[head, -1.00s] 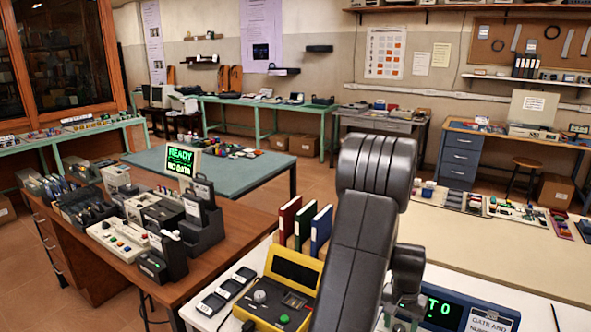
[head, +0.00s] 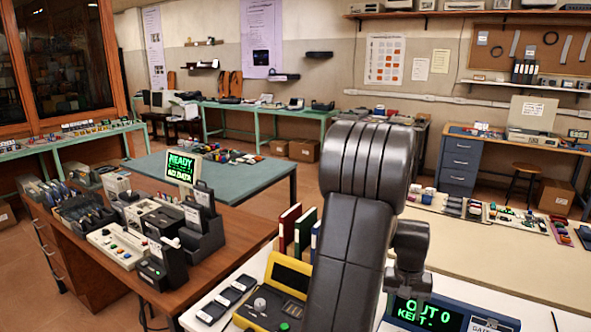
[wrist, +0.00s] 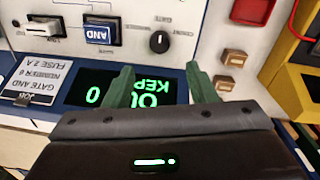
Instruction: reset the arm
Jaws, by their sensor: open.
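My arm (head: 350,230) rises in the middle of the head view, its dark links covering part of the white bench. In the wrist view my gripper (wrist: 158,85) shows two green fingers, spread apart with nothing between them. Behind the fingers is a device with a lit display (wrist: 125,88) in green letters, seen upside down, with "KEP" and "0" readable. The head view shows the same display (head: 425,313) reading "OUT 0" and "KEPT". Whether the fingers touch the device cannot be told.
A blue AND block (wrist: 98,33), a black knob (wrist: 159,42) and small brown blocks (wrist: 235,58) lie near the fingers. A yellow device (head: 270,295) and upright binders (head: 290,228) stand left of my arm. The cream tabletop (head: 500,255) at right has free room.

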